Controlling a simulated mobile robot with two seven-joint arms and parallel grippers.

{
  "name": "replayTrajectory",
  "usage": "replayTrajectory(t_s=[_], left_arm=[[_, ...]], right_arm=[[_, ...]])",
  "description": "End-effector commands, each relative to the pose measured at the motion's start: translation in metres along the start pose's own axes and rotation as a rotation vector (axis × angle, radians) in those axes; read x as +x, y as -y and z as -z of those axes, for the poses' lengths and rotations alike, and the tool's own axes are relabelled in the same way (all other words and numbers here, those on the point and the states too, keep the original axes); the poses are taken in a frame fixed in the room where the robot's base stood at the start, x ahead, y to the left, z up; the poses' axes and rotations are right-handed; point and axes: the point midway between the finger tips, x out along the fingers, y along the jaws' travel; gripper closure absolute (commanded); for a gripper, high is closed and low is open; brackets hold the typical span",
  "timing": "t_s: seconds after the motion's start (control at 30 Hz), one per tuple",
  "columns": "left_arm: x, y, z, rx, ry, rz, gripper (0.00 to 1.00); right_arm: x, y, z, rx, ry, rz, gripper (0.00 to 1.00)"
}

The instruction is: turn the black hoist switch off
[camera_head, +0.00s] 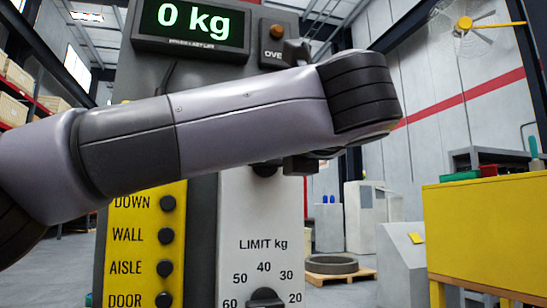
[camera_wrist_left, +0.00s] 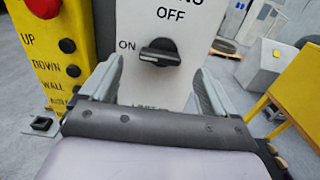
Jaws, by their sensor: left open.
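The black hoist switch (camera_wrist_left: 158,52) is on a white panel in the left wrist view, with OFF printed above it and ON to its left. Its bar lies roughly level, pointing towards ON. My left gripper (camera_wrist_left: 157,67) is open, with one finger on each side of the switch and nothing held. I cannot tell whether the fingers touch it or how deep they reach. In the head view my left arm crosses the panel and hides most of the switch area; a dark knob part (camera_head: 265,169) shows below the arm. My right gripper is in neither view.
A yellow panel (camera_head: 117,270) with several black buttons stands left of the white panel (camera_head: 235,215). A LIMIT kg dial (camera_head: 265,298) sits below, and a 0 kg display (camera_head: 192,22) above.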

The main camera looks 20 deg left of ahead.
Motion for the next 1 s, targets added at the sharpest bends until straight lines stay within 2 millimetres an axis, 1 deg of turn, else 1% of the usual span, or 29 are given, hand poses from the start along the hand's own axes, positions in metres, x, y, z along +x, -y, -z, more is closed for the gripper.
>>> replayTrajectory(t_s=[0.03,0.1,0.2,0.3,0.4,0.63,0.67,0.7,0.77,0.8,0.83,1.0], left_arm=[[0.009,0.0,-0.001,0.001,-0.003,-0.003,0.11],[0.021,0.0,0.0,0.001,-0.004,-0.001,0.11],[0.034,0.0,0.0,0.002,-0.004,-0.001,0.11],[0.043,0.001,0.0,0.003,-0.004,0.002,0.11],[0.048,0.001,0.001,0.003,-0.004,0.002,0.11],[0.049,0.001,0.001,0.003,-0.003,0.003,0.11],[0.049,0.001,0.001,0.003,-0.004,0.003,0.14],[0.049,0.001,0.001,0.003,-0.004,0.003,0.27],[0.049,0.001,0.001,0.003,-0.004,0.003,0.46],[0.049,0.001,0.001,0.003,-0.004,0.003,0.59],[0.049,0.001,0.001,0.003,-0.004,0.003,0.67],[0.049,0.001,0.001,0.007,-0.004,0.003,0.67]], right_arm=[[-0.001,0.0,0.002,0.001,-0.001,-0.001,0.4],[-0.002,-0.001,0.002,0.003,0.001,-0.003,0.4],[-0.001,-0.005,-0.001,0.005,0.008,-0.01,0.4],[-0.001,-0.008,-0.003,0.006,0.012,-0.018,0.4],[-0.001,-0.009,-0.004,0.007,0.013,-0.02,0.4],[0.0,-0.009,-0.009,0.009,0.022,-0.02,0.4],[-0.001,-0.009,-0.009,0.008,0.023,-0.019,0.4],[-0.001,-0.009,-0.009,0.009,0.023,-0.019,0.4],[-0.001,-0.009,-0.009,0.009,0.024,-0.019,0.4],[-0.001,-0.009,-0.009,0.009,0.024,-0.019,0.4],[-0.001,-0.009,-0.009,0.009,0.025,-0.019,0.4],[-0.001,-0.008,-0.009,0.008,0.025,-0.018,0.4]])
